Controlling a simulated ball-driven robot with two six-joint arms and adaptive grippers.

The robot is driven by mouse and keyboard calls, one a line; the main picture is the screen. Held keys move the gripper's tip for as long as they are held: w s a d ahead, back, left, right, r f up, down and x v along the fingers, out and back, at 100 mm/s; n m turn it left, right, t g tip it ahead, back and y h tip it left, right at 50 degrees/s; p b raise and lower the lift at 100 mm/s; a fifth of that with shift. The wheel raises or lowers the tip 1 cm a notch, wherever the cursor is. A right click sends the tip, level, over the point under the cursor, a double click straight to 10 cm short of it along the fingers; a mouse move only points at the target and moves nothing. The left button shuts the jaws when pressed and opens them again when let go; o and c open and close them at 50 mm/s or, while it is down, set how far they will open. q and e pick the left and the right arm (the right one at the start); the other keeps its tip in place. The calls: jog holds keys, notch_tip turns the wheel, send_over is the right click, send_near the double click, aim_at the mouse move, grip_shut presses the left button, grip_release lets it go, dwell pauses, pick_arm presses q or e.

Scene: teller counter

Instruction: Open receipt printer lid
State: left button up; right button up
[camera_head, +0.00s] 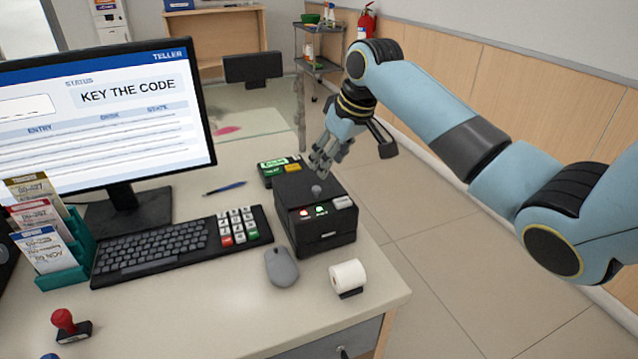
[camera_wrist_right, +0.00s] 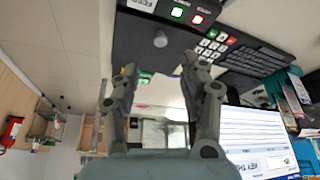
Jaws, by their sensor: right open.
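The black receipt printer (camera_head: 318,228) stands at the right side of the counter. Its lid (camera_head: 300,187) is down, with a grey knob (camera_head: 317,190) on top and a red light, a green light and a pale FEED button along the front. My right gripper (camera_head: 320,168) is above the back of the lid, near the knob, fingers pointing down. In the right wrist view my right gripper (camera_wrist_right: 165,75) is open, with the knob (camera_wrist_right: 160,39) beyond its fingertips and the printer lid (camera_wrist_right: 140,50) behind. I see nothing between the fingers. My left gripper is not in view.
A paper roll (camera_head: 348,277) and a grey mouse (camera_head: 281,267) are in front of the printer. A keyboard (camera_head: 160,250) with a keypad is to its left, and a small card terminal (camera_head: 277,170) is behind it. A monitor (camera_head: 110,115) stands at the left.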

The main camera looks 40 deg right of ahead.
aim_at(317, 188)
jog(key=x, duration=0.8)
jog(key=shift+w+a+f, duration=0.1)
jog(key=shift+w+f, duration=0.05)
jog(key=shift+f, duration=0.15)
grip_shut()
